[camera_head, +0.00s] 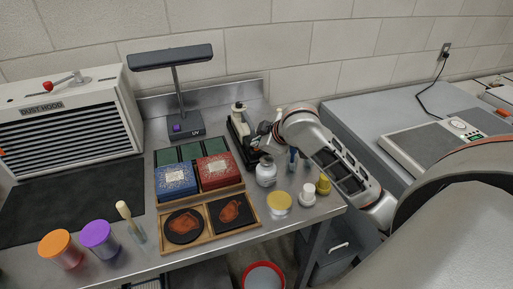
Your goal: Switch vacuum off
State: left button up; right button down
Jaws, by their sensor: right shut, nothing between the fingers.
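My right arm reaches in from the right. Its gripper (262,141) is shut and empty at the back of the steel bench, close beside a black-based device with a cream upper part (238,118). The gripper and arm partly hide this device, and I cannot tell whether they touch. No label on it is readable, so I cannot tell for certain whether it is the vacuum. My left gripper is out of view.
A dust hood (65,115) with a red-knobbed lever (48,86) stands at the left. A UV lamp (178,100), blue box (175,180), red box (215,171) and wooden tray (206,238) occupy the bench. A white jar (266,172) and yellow-lidded jar (279,203) stand near my arm.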

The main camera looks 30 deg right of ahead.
jog(key=shift+r, duration=0.45)
jog(key=shift+r, duration=0.1)
jog(key=shift+r, duration=2.9)
